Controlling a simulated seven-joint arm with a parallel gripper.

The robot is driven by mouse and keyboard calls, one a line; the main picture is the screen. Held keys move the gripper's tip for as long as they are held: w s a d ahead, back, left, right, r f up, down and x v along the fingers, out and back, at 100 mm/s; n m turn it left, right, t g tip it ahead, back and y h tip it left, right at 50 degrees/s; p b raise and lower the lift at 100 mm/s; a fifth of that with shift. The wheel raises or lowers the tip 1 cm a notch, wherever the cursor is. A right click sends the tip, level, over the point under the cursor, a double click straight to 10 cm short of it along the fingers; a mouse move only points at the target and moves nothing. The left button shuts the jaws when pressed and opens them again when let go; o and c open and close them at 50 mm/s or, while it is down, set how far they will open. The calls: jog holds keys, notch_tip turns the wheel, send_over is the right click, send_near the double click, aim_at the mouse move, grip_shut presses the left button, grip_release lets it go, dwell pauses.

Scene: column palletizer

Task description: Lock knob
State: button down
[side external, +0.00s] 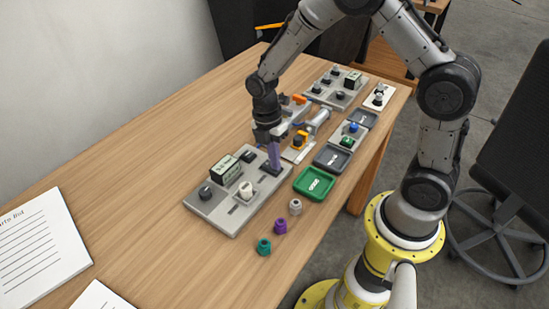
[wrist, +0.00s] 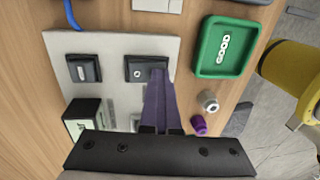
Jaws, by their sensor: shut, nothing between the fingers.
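A light grey panel (side external: 212,214) lies on the table and also fills the left of the wrist view (wrist: 110,44). On it is a black block with a pale mark (wrist: 137,72), seemingly the lock knob. My gripper (side external: 275,168) points down at the panel's far right corner, its purple fingers together with nothing between them. In the wrist view the fingertips (wrist: 160,73) overlap the right part of this block. I cannot tell whether they touch it. The fingers and gripper body hide part of the panel.
The panel also bears a second black block (wrist: 84,67), a display box (side external: 225,169), a white knob (side external: 246,190) and a black knob (side external: 205,193). A green tray (side external: 314,195) and grey, purple and teal pieces stand nearby.

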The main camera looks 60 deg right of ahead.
jog(key=shift+w+r, duration=0.15)
jog(key=shift+w, duration=0.8)
jog(key=shift+s, duration=0.1)
notch_tip(320, 180, up, 14)
jog(key=w, duration=0.2)
jog(key=shift+w, duration=0.1)
